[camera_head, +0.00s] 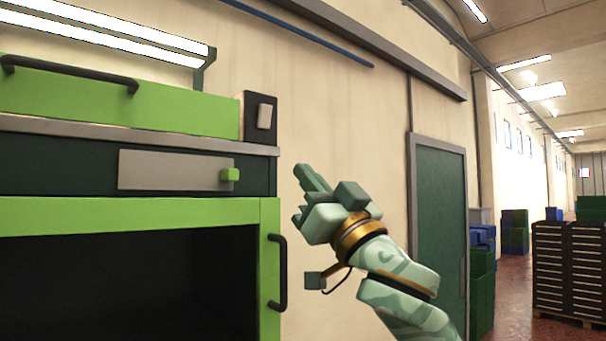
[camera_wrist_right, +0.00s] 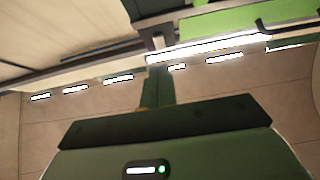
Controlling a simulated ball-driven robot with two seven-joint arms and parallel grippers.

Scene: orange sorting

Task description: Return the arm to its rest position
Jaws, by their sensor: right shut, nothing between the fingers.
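My right gripper (camera_head: 302,172) is raised in the middle of the head view, at the end of my pale green patterned arm. Its fingers are shut and empty, and they point up and to the left. It appears just right of the green machine (camera_head: 270,215) in the picture; how far apart they are in depth I cannot tell. In the right wrist view the shut fingers (camera_wrist_right: 160,72) stand in front of the ceiling and lamps. My left gripper shows in neither view.
The machine has a dark open bay, a black side handle (camera_head: 279,272), a grey panel (camera_head: 170,171) with a green knob, and a black switch box (camera_head: 259,116). A dark green door (camera_head: 440,225) is behind my arm.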

